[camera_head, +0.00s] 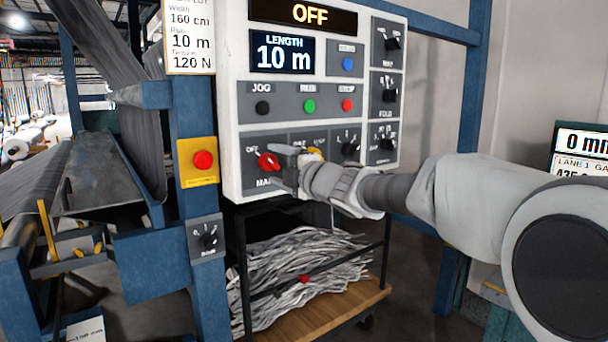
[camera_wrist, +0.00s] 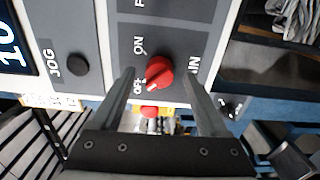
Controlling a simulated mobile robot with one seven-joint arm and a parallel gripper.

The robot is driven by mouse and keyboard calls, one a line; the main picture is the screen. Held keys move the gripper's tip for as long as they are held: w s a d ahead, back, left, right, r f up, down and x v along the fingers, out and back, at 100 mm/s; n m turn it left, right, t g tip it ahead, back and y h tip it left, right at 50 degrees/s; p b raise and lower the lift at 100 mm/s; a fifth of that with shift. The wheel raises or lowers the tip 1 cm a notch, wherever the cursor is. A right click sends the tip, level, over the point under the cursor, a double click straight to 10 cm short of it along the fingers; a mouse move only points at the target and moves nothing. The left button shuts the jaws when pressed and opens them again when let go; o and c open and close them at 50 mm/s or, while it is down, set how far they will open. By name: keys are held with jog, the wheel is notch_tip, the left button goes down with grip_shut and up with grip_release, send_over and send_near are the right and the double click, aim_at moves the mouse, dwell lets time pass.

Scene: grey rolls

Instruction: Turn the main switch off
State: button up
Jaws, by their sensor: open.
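The main switch is a red knob (camera_head: 268,161) at the lower left of the white control panel (camera_head: 229,120). In the wrist view the red knob (camera_wrist: 160,70) sits between the two fingers of my gripper (camera_wrist: 159,78), and its white mark points toward the OFF label. In the head view my gripper (camera_head: 284,167) is just right of the knob, partly covering its label. The fingers are open, with a gap visible on both sides of the knob. The display (camera_head: 307,14) at the panel's top reads OFF.
A red push button on a yellow box (camera_head: 203,160) is left of the panel. Jog, run and stop buttons (camera_head: 309,106) are above the knob, with black rotary knobs (camera_head: 389,95) to the right. A cart of grey strips (camera_head: 300,262) stands below.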

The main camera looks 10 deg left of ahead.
jog(key=p+v, duration=0.1)
jog(key=v, duration=1.5)
jog(key=shift+s+p, duration=0.2)
jog(key=shift+p, duration=0.15)
jog(key=shift+d, duration=0.1)
jog(key=s+d+f+m+t+h, duration=0.1)
jog(key=s+d+f+m+h, duration=0.15)
jog(key=d+m+h, duration=0.6)
jog(key=s+d+f+m+t+h, duration=0.1)
jog(key=s+d+f+m+h, duration=0.3)
jog(key=d+m, duration=0.65)
jog(key=s+d+f+m+g+h, duration=0.1)
jog(key=s+d+f+m+g, duration=0.1)
jog(key=s+f+m+g, duration=0.5)
jog(key=s+d+f+m+g, duration=0.15)
jog(key=s+f, duration=0.35)
jog(key=s, duration=0.7)
notch_tip(320, 180, up, 18)
jog(key=p, duration=1.8)
jog(key=shift+w+d+r, duration=0.15)
jog(key=shift+w+d, duration=0.1)
jog(key=shift+w, duration=0.15)
